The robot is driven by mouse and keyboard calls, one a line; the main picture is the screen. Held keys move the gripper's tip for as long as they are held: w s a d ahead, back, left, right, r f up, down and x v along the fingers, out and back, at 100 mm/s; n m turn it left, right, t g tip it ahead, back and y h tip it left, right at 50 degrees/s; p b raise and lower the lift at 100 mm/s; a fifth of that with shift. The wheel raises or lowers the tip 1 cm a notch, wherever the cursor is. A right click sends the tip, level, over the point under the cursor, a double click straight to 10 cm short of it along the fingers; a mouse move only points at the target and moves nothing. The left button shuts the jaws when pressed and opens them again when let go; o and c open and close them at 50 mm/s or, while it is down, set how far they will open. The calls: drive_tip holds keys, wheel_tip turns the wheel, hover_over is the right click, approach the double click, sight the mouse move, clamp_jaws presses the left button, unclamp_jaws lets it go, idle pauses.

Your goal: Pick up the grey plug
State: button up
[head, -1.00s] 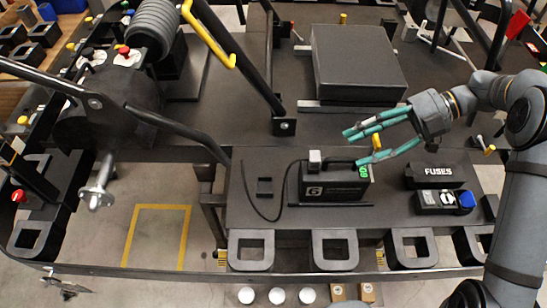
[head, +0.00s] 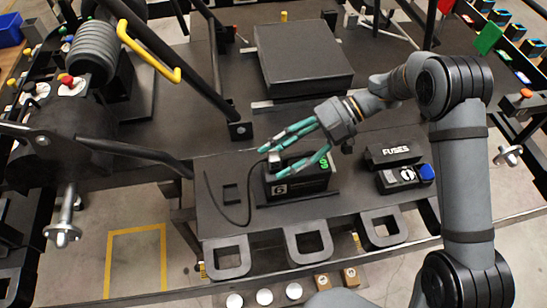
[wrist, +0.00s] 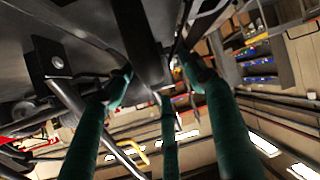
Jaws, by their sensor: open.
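The small grey plug (head: 274,158) stands on top of a black box (head: 300,182) marked with a 6, at its left end. A dark cable runs from the box and loops to the left on the bench. My gripper (head: 270,163) has teal fingers, spread open and empty. In the head view its fingertips lie on either side of the plug; whether they touch it I cannot tell. In the wrist view the fingers of my gripper (wrist: 158,82) stand apart, and I cannot make out the plug there.
A black FUSES box (head: 393,153) and a unit with a blue knob (head: 427,172) sit to the right on the bench. A large dark block (head: 303,70) lies behind. A slanted black bar and yellow handle (head: 150,55) stand to the left. Square black loops line the front edge.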

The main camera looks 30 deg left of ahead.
clamp_jaws()
idle(0.8)
